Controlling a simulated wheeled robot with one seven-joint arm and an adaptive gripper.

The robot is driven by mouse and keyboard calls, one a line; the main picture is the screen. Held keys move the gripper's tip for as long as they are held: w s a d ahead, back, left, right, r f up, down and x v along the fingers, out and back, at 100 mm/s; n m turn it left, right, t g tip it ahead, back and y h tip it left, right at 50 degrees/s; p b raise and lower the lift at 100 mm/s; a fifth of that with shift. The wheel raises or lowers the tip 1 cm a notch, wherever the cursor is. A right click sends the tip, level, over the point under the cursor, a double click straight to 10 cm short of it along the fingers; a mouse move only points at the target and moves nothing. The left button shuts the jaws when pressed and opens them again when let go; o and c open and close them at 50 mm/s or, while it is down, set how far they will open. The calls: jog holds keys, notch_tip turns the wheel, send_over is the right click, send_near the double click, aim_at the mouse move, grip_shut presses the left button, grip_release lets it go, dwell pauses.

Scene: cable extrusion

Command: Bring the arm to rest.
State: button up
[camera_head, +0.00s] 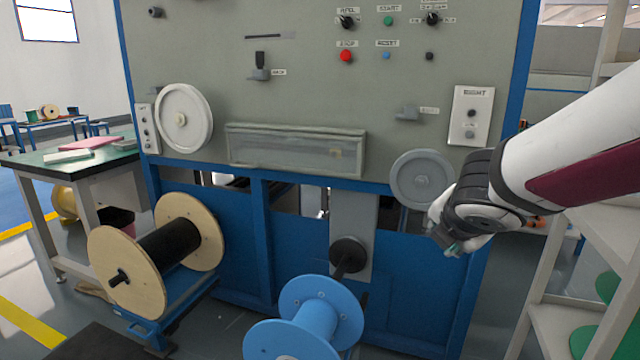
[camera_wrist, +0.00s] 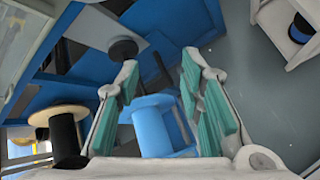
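My arm reaches in from the right in the head view, with my gripper (camera_head: 452,248) hanging low in front of the machine's right side, by the grey wheel (camera_head: 421,178). In the wrist view my gripper (camera_wrist: 163,75) shows two pale fingers with teal pads, spread apart. Nothing is held between them. The blue spool (camera_head: 305,322) stands left of and below the gripper in the head view. It also shows beyond the fingers in the wrist view (camera_wrist: 152,130), apart from them.
The machine's grey panel (camera_head: 300,95) with knobs and buttons fills the middle. A wooden spool with black cable (camera_head: 168,245) sits at lower left. A green-topped table (camera_head: 75,160) stands at left. White shelves (camera_head: 600,235) stand close on the right, near my arm.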

jog(key=s+d+r+m+g+h, duration=0.1)
jog(key=s+d+m, duration=0.1)
jog(key=s+m, duration=0.3)
jog(key=s+d+m+g+h, duration=0.1)
jog(key=s+d+m+g, duration=0.15)
jog(key=s+m, duration=0.2)
jog(key=s+a+f+m+g+y, duration=0.1)
jog(key=s+a+m+g+y, duration=0.15)
jog(key=s+m, duration=0.45)
jog(key=s+a+f+m+g+y, duration=0.1)
jog(key=s+a+f+m+g, duration=0.2)
jog(key=s, duration=0.8)
jog(key=s+a+m+g+y, duration=0.1)
jog(key=s+a+m, duration=0.2)
jog(key=s+m, duration=0.45)
notch_tip(320, 180, up, 34)
jog(key=s+d+n+t+p, duration=0.1)
jog(key=t+p, duration=0.3)
jog(key=p, duration=2.8)
jog(key=shift+f+n+t, duration=0.15)
jog(key=shift+n+t, duration=0.15)
jog(key=shift+n, duration=0.4)
jog(key=shift+c, duration=0.4)
